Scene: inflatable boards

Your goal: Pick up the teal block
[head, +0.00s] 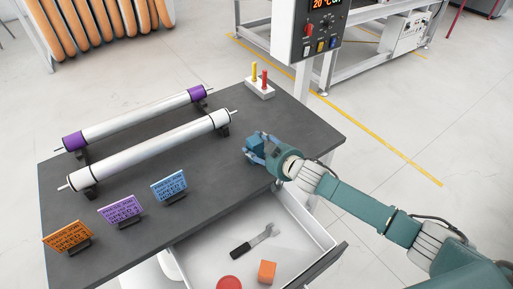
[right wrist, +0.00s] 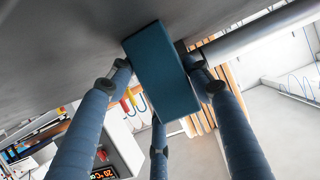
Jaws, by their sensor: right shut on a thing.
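The teal block (right wrist: 161,73) is a dark teal box held between the fingers in the right wrist view. In the head view the teal block (head: 257,143) shows small, at the right part of the dark table top. My right gripper (head: 256,146) is shut on it, with the fingers around its sides. The fingers of my right gripper (right wrist: 160,85) also show in the wrist view. I cannot tell whether the block touches the table or is just above it. My left gripper is not in view.
Two rollers (head: 150,148) lie on stands on the dark table (head: 210,185). Three small signs (head: 121,209) stand at its front left. A holder with red and yellow pegs (head: 260,88) is at the back. An open drawer (head: 320,232) holds a wrench (head: 255,241), an orange block (head: 267,271) and a red disc (head: 229,282).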

